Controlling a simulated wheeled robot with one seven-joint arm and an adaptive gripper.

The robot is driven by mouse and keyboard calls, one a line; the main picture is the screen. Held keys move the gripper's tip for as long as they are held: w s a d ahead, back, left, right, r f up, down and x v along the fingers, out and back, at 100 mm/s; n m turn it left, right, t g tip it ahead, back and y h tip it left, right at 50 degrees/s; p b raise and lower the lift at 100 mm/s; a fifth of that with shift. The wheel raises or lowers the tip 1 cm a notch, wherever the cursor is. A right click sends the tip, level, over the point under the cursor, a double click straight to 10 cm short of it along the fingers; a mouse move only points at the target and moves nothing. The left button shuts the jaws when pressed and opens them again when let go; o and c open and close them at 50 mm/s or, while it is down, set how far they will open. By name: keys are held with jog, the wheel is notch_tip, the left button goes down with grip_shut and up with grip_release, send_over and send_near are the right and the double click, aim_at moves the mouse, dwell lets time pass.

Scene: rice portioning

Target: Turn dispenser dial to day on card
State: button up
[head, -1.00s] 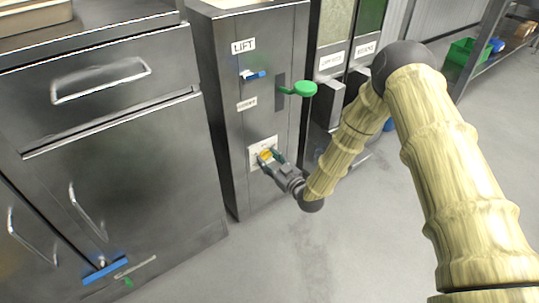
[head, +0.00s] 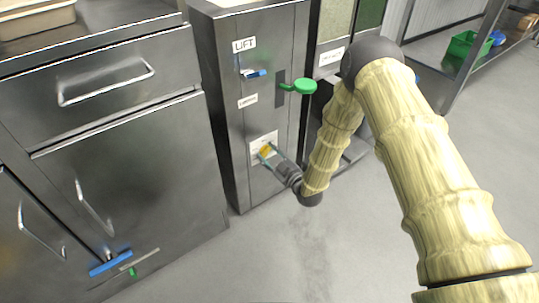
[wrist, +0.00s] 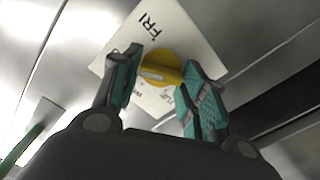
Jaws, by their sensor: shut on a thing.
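The yellow dial (wrist: 160,66) sits on a white plate (wrist: 185,28) on the front of a steel dispenser (head: 222,122). In the head view the dial (head: 265,150) is low on the dispenser. My gripper (wrist: 161,72) has its teal fingers on either side of the dial and is shut on it. In the head view my gripper (head: 268,153) partly covers dial and plate. I cannot make out a separate card naming a day.
Above the dial are a green lever (head: 304,86), a blue handle (head: 256,73) and a "LIFT" label (head: 244,45). Steel drawers (head: 120,90) stand to the left. A shelf with a green bin (head: 465,44) is at the back right. The floor (head: 350,240) in front is clear.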

jog(key=o, duration=1)
jog(key=v, duration=1.2)
